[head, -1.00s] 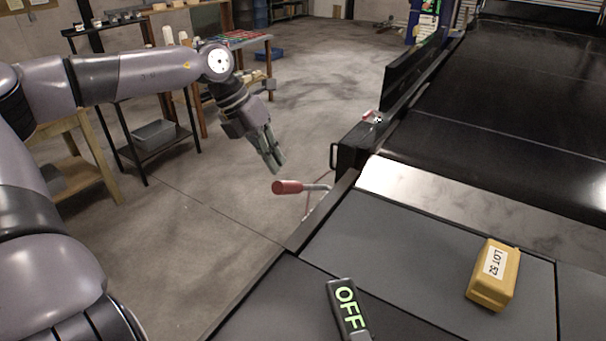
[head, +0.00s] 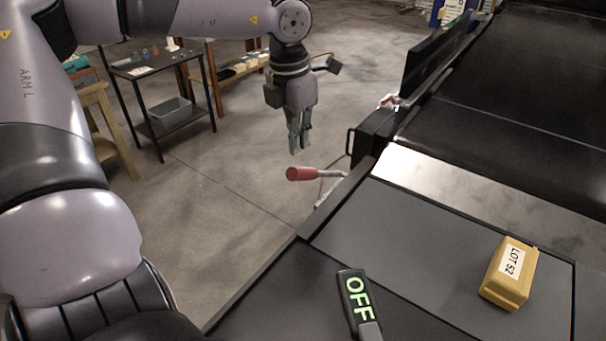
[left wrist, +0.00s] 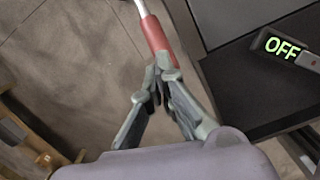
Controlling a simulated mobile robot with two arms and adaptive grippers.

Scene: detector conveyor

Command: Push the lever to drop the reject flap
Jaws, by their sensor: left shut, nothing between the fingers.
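The lever (head: 303,174) has a red grip on a grey metal rod and sticks out from the left side of the conveyor. My left gripper (head: 299,150) is shut and empty, pointing down just above and behind the red grip in the head view. In the left wrist view the fingertips (left wrist: 157,80) overlap the end of the red grip (left wrist: 157,36); I cannot tell whether they touch it. The grey flap panel (head: 375,222) lies level in the conveyor top, with a yellow box (head: 510,274) labelled LOT 52 on it. My right gripper is not in view.
A dark device reading OFF (head: 359,300) stands at the near edge of the conveyor; it also shows in the left wrist view (left wrist: 282,47). A black side rail (head: 432,60) runs along the belt. The floor beside the lever is clear.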

